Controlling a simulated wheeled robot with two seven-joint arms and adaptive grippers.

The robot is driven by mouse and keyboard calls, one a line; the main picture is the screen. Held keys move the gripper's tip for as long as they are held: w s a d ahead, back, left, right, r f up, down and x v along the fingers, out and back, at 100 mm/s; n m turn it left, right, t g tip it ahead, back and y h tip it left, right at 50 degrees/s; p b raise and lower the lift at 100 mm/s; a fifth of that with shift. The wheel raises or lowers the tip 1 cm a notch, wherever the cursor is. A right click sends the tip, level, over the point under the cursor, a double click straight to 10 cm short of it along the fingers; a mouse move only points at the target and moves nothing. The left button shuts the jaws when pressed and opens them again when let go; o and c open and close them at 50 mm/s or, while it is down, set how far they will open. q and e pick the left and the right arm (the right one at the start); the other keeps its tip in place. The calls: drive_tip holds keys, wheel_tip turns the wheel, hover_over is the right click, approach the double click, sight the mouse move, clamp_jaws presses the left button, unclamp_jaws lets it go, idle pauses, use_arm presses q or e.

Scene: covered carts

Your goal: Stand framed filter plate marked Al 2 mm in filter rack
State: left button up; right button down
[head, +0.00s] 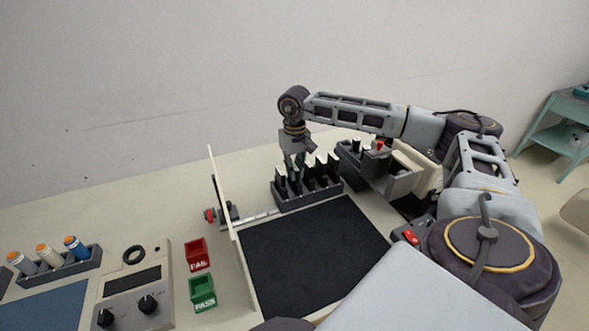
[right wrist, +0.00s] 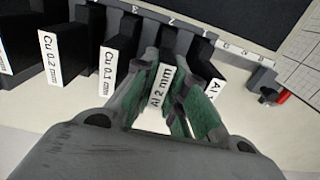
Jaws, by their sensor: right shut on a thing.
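The filter plate marked Al 2 mm (right wrist: 160,86) is a black plate with a white label strip. It is between the green fingers of my right gripper (right wrist: 175,112), which are shut on it. In the head view my right gripper (head: 296,162) points down at the dark filter rack (head: 312,196), towards its left part. The held plate is in line with the row of plates; whether its lower edge is seated in a slot is hidden. Plates marked Cu 0.1 mm (right wrist: 108,72) and Cu 0.2 mm (right wrist: 50,58) stand beside it, and another Al plate (right wrist: 214,84) stands on its other side. My left gripper is out of view.
A thin upright panel (head: 227,215) stands left of the black mat (head: 310,250). A grey holder (head: 362,172) is right of the rack. Red FAIL (head: 198,254) and green PASS (head: 202,291) bins and a control box (head: 135,290) are at left. The mat is clear.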

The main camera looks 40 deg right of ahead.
drive_tip(key=c, duration=1.5)
unclamp_jaws()
drive_tip(key=shift+o, duration=0.2)
drive_tip(key=shift+r, duration=0.1)
wheel_tip(320, 180, up, 12)
drive_tip(key=shift+b, duration=0.4)
